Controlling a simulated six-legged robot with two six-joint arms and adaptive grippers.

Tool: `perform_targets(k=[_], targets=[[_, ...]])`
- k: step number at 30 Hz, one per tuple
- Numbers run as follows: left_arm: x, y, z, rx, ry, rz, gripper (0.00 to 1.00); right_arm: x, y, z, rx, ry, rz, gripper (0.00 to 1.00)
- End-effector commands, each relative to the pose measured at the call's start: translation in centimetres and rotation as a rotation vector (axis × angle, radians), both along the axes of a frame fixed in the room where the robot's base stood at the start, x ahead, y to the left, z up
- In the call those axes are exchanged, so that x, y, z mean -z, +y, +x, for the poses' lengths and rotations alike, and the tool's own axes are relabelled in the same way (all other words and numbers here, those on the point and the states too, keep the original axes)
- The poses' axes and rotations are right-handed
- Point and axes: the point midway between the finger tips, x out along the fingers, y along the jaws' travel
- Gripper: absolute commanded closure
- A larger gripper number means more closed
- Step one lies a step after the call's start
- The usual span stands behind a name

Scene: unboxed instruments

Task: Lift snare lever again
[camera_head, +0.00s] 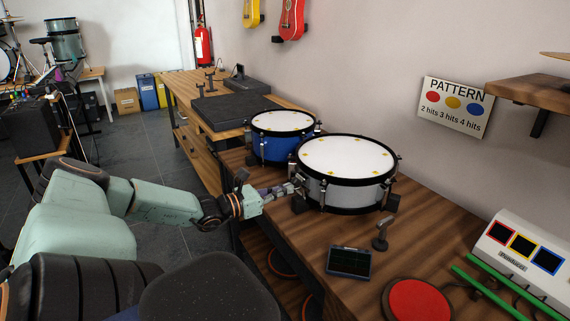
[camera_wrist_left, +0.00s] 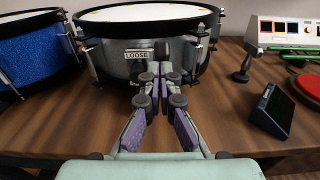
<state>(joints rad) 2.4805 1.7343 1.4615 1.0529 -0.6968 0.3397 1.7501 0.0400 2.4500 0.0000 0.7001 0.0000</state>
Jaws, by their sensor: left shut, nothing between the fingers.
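The silver-grey snare drum (camera_head: 345,191) with a white head and black rims stands on the wooden workbench. It also shows in the left wrist view (camera_wrist_left: 205,58), where a small label reading "LOOSE" (camera_wrist_left: 137,54) sits on its shell. The snare lever (camera_wrist_left: 162,48), a dark knob, stands out from the shell just right of the label. My left gripper (camera_head: 294,187) is at the drum's left side. In the left wrist view its fingers (camera_wrist_left: 160,72) are shut and empty, with the tips just below the lever; I cannot tell whether they touch it. My right gripper is not in view.
A blue drum (camera_head: 283,147) stands close behind the snare. In front are a small dark screen (camera_head: 349,262), a metal stand (camera_head: 381,235), a red pad (camera_head: 418,302), green sticks (camera_head: 487,292) and a white console (camera_head: 528,252). A pattern sign (camera_head: 454,107) hangs on the wall.

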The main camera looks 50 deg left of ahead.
Motion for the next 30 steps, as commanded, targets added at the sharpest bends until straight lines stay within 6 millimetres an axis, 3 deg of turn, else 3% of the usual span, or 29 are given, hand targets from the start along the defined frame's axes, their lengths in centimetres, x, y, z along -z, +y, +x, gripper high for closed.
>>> perform_targets(k=[15,30], targets=[[-2.8,-0.4,1.1,0.005,0.272,0.042,1.0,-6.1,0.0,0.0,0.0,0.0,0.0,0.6],[-4.7,-0.8,3.1,0.004,0.625,0.095,1.0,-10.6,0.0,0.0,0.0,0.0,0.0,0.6]])
